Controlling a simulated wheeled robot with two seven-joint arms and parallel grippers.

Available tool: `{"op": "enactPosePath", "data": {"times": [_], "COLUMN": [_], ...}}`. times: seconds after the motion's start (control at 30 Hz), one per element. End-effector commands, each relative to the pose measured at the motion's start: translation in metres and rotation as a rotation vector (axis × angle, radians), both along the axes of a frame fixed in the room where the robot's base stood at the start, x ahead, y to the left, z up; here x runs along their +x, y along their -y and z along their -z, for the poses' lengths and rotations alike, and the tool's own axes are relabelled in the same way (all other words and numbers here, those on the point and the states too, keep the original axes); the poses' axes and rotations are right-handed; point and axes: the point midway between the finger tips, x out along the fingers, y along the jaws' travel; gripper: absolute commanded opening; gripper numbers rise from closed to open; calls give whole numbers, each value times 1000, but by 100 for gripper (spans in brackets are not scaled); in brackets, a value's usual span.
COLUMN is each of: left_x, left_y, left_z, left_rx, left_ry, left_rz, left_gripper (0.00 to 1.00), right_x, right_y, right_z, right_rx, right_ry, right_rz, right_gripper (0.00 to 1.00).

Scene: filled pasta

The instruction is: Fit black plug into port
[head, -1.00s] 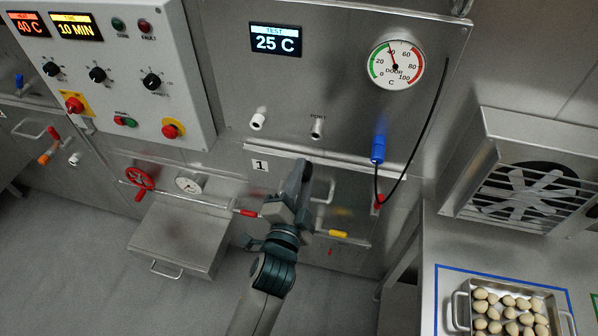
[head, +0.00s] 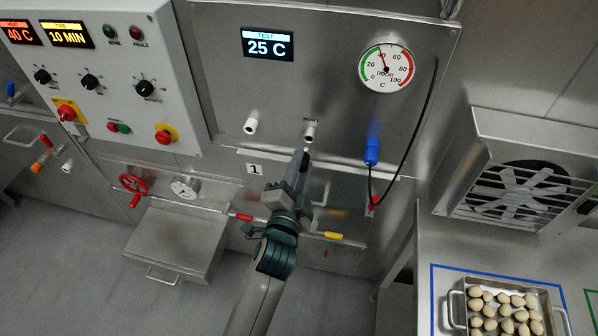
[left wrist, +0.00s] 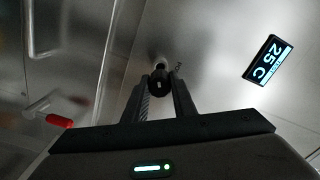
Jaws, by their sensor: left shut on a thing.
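The port (head: 310,132) is a white fitting on the steel panel, below the display. My left gripper (head: 303,156) is just below it in the head view. In the left wrist view the fingers (left wrist: 159,92) are shut on the black plug (left wrist: 159,85), a dark round piece between their tips. The port's pale rim (left wrist: 159,66) shows right behind the plug. The plug is mostly hidden by the gripper in the head view. I cannot tell whether the plug touches the port. My right gripper is not in view.
A second white fitting (head: 251,126) is left of the port. A blue connector (head: 371,151) with a black cable is to the right. A gauge (head: 386,66), a control box (head: 110,75) and a red-ended handle (head: 242,217) are around. A tray (head: 512,288) stands at lower right.

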Motion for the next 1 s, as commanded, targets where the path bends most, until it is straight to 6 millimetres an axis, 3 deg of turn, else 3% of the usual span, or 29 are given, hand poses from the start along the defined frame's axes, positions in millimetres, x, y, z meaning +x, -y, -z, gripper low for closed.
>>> {"op": "enactPosePath", "data": {"times": [0.3, 1.0], "left_x": [16, 18], "left_y": [3, 4], "left_z": [0, -1], "left_rx": [-1, -1], "left_ry": [1, 0], "left_rz": [0, 0], "left_gripper": [0, 0], "right_x": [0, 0], "right_y": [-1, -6], "right_z": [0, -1], "right_rx": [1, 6], "right_ry": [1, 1], "right_rz": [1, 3], "right_gripper": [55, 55]}}
